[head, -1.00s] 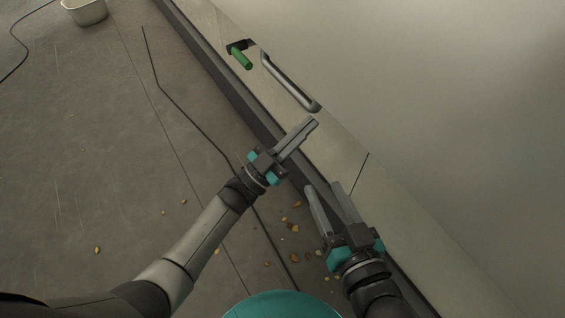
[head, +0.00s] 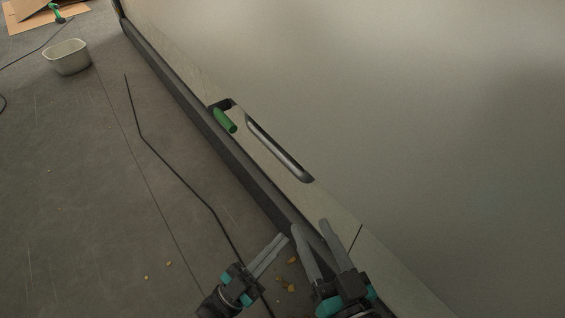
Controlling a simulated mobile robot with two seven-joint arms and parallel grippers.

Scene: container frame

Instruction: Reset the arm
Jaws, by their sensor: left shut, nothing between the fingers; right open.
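My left gripper (head: 265,258) is at the bottom middle of the head view, shut and empty, pointing up and to the right. My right gripper (head: 311,238) is just to its right, open and empty, its two grey fingers apart and overlapping the dark base edge and pale strip. The two grippers are close together. Most of both arms is below the picture.
A pale wall panel has a metal handle (head: 280,151) and a green grip (head: 224,120) on its lower strip. A white bin (head: 68,58) and cardboard (head: 30,14) lie far left. Dark cables cross the floor. Small yellow-brown bits (head: 285,285) lie near the grippers.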

